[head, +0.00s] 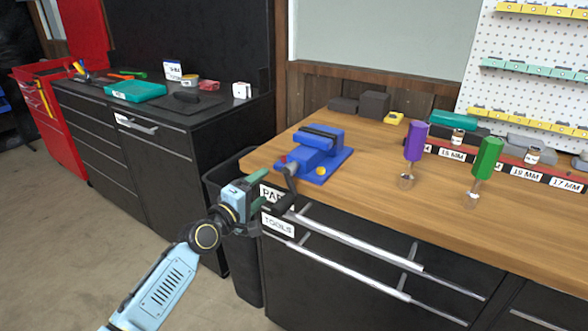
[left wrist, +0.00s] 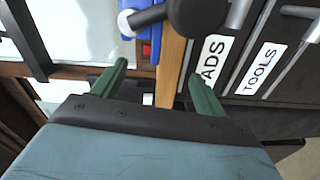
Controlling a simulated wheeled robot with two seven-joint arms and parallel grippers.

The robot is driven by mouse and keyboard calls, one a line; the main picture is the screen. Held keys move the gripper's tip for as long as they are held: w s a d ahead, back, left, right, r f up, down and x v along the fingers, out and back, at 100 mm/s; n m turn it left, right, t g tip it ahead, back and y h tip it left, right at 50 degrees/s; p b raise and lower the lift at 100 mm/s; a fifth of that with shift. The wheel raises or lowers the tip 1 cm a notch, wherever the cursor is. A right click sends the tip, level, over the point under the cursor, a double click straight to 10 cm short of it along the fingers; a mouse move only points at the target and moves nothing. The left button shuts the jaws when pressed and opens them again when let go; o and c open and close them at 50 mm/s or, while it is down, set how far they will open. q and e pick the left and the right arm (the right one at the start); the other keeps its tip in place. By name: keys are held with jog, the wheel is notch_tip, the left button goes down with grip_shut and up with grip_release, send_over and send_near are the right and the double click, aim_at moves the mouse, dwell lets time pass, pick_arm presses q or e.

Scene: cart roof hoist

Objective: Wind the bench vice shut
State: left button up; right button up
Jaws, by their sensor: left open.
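The blue bench vice (head: 325,160) sits on the left end of the wooden workbench. Its crank (head: 290,182) is on the near side and hangs down over the bench edge. My left gripper (head: 262,190) is open and empty in front of the bench edge, close to the crank. In the left wrist view, the gripper's two green fingers (left wrist: 158,88) are apart with nothing between them. The crank's dark round knob (left wrist: 205,18) is beyond the fingertips, and part of the blue vice (left wrist: 142,52) shows beside it. The jaw gap is hard to judge. My right gripper is not in view.
The workbench (head: 380,180) carries a purple-handled tool (head: 415,142) and a green-handled tool (head: 486,158), both upright. Drawers with bar handles (head: 350,243) stick out below the bench edge. A black bin (head: 232,240) stands between the bench and the dark cabinet (head: 160,165).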

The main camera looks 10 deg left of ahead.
pick_arm(q)
jog(key=shift+f, duration=0.1)
dwell(0.3)
jog(key=p+v, duration=0.2)
jog(key=v, duration=0.7)
jog(key=shift+p, duration=0.3)
jog(key=shift+d, duration=0.1)
